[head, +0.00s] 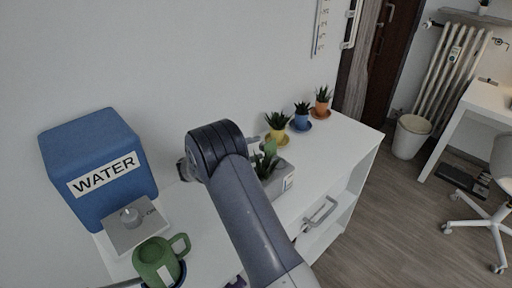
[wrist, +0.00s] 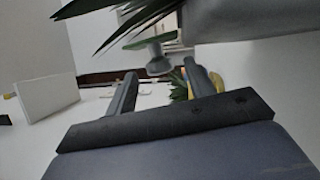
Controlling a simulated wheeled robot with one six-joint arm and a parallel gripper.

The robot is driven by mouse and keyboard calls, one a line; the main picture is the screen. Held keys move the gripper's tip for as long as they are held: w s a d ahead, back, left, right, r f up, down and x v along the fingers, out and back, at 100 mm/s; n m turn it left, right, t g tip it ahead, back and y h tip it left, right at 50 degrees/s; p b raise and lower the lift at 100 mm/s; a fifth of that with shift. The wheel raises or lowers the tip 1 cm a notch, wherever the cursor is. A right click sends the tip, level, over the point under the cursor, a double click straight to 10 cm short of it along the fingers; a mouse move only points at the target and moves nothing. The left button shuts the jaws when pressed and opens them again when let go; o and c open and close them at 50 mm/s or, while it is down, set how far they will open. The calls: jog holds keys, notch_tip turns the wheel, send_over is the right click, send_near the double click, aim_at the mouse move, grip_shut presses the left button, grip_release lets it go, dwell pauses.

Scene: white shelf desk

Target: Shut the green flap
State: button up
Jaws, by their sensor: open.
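In the wrist view a small flat green piece (wrist: 150,41) sits on a rounded grey part just beyond my fingertips. It looks like the green flap, but I cannot tell for sure. It stands out at an angle beside a grey box (wrist: 225,22). My gripper (wrist: 160,68) is open, with nothing between its fingers, and the green piece is ahead of the gap. I cannot tell whether a finger touches it. In the head view the grey box (head: 284,180) stands on the shelf behind my arm, with green leaves above it.
A white shelf desk (head: 342,142) carries a blue WATER box (head: 90,160), a grey knob box (head: 135,232), a green mug (head: 157,262) and small plants in yellow, blue (head: 302,121) and orange pots. Long leaves (wrist: 130,15) hang close above my fingers in the wrist view.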

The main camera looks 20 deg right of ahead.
jog(key=shift+d, duration=0.6)
jog(key=c, duration=1)
jog(key=shift+o, duration=0.2)
